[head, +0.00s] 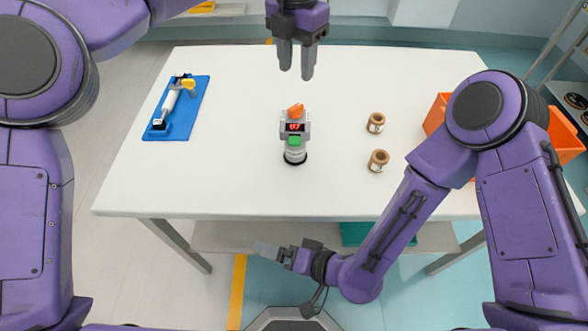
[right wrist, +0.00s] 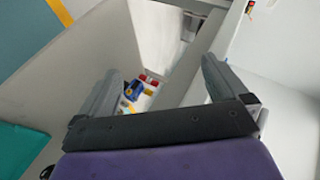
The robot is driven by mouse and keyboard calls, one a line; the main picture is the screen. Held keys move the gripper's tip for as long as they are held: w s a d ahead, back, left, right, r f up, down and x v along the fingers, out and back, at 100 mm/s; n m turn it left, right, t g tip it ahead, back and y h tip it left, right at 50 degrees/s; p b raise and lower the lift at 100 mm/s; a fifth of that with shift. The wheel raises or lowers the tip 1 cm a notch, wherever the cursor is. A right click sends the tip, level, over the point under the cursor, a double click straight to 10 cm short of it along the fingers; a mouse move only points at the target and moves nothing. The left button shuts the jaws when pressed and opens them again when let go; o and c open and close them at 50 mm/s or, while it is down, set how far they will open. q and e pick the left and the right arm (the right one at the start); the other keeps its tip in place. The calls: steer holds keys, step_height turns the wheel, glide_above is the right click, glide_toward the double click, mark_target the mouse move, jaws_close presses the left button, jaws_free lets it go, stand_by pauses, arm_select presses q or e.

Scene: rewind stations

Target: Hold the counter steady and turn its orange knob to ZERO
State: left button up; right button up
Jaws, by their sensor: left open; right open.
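The counter (head: 302,128) stands upright near the middle of the white table. It has an orange knob (head: 295,110) on top, a small red-lit display whose digits are too small to read surely, a green part below and a pale round base. My left gripper (head: 297,62) is open and empty, above the table behind the counter and apart from it. My right gripper (head: 268,249) is low in front of the table's front edge, away from the counter. In the right wrist view its two fingers (right wrist: 158,85) are spread with nothing held between them.
A blue board (head: 185,112) with a white and yellow device lies at the table's left. Two brown spools (head: 376,123) (head: 378,160) stand right of the counter. An orange crate (head: 567,138) is at the far right. The white table (head: 235,185) is bare around the counter.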

mark_target(296, 106)
steer(key=w+a+r+m+t+y, duration=0.2)
steer(key=w+r+m+t, duration=0.1)
steer(key=r+m, duration=0.3)
steer(key=w+a+r+m+t+y, duration=0.1)
steer(key=w+a+r+m+t, duration=0.15)
steer(key=r+m, duration=0.35)
steer(key=w+r+m+t+h, duration=0.1)
steer(key=m+t+h, duration=0.1)
steer(key=m, duration=0.2)
steer(key=w+d+r+m+t+h, duration=0.1)
steer(key=w+m+t+h, duration=0.1)
steer(key=m, duration=0.2)
steer(key=w+d+r+m+t+h, duration=0.1)
steer(key=w+m+t+h, duration=0.1)
steer(key=m, duration=0.2)
steer(key=shift+d, duration=0.2)
steer(key=w+d+m+h, duration=0.1)
steer(key=w+m+h, duration=0.2)
steer(key=w+d+m+t+h, duration=0.1)
steer(key=w+d+m+h, duration=0.1)
steer(key=w+m, duration=0.2)
steer(key=w+d+m+h, duration=0.2)
steer(key=w+m+h, duration=0.1)
steer(key=w+m, duration=0.1)
steer(key=shift+w+d+r+h, duration=0.2)
steer(key=shift+w+r+h, duration=0.05)
steer(key=shift+r+h, duration=0.05)
steer(key=shift+c, duration=0.3)
